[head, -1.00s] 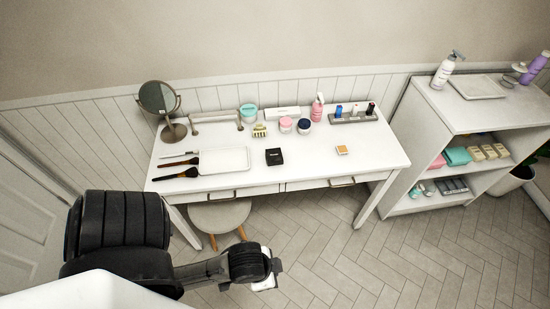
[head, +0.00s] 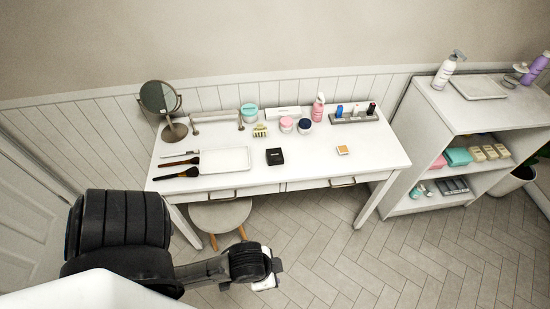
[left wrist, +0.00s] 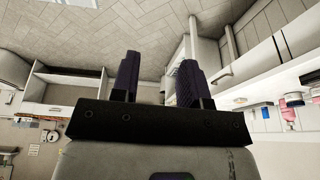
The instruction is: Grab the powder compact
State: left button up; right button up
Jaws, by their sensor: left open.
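A small black square case (head: 274,156), which looks like the powder compact, lies flat on the white table (head: 310,168) in the head view, right of a white tray. My left arm comes in from the lower left, and its gripper (head: 268,282) is in front of the table and below its top, well apart from the case. In the left wrist view the two dark fingers of my left gripper (left wrist: 158,82) stand apart with nothing between them. My right gripper is not seen.
On the table are a round mirror (head: 160,100), brushes (head: 178,173), the white tray (head: 224,160), jars (head: 287,124), a pink bottle (head: 318,107) and a small orange item (head: 342,150). A stool (head: 220,214) stands under the table. A white shelf (head: 440,125) stands at right.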

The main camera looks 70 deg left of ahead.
pick_arm(q)
jog(key=o, duration=1.1)
